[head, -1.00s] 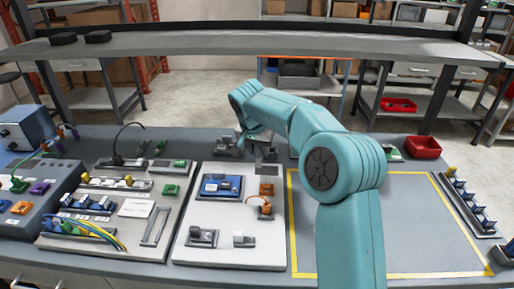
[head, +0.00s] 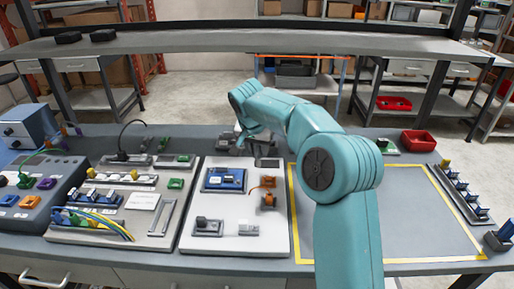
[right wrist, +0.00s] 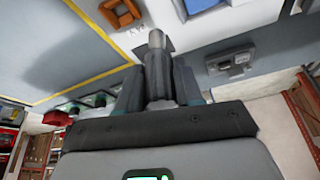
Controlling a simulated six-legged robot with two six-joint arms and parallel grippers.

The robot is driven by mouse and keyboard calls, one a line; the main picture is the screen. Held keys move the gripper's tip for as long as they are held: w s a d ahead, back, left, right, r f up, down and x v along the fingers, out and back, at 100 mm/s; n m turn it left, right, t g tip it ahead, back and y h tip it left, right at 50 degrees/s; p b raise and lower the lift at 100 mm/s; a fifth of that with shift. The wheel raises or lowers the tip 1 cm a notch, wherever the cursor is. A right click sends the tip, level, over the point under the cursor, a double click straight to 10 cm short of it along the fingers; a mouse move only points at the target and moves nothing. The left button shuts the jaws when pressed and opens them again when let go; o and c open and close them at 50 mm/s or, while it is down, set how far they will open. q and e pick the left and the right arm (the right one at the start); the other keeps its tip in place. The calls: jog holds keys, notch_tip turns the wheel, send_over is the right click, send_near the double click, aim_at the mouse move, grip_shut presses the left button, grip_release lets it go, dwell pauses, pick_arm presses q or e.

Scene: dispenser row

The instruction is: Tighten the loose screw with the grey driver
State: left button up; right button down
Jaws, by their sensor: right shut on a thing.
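My right gripper (head: 238,140) is at the back of the white panel (head: 240,243) in the head view, small and partly hidden by my own arm. In the right wrist view my right gripper (right wrist: 158,85) is shut on the grey driver (right wrist: 156,62), a stubby grey cylinder between the fingers with its end pointing away from the palm. The white panel carries a blue board (head: 223,180), an orange part (head: 267,184) and small grey fixtures. I cannot make out the loose screw in either view. My left gripper is not in view.
A yellow-taped area (head: 420,225) of the bench right of the panel is mostly clear, though my arm crosses its left side. A red bin (head: 418,141) stands behind it. A connector panel (head: 125,205) lies left of the white panel. A grey shelf (head: 250,47) spans the back.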

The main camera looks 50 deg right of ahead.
jog(key=shift+w, duration=0.15)
notch_tip(320, 180, up, 5)
jog(key=p, duration=0.4)
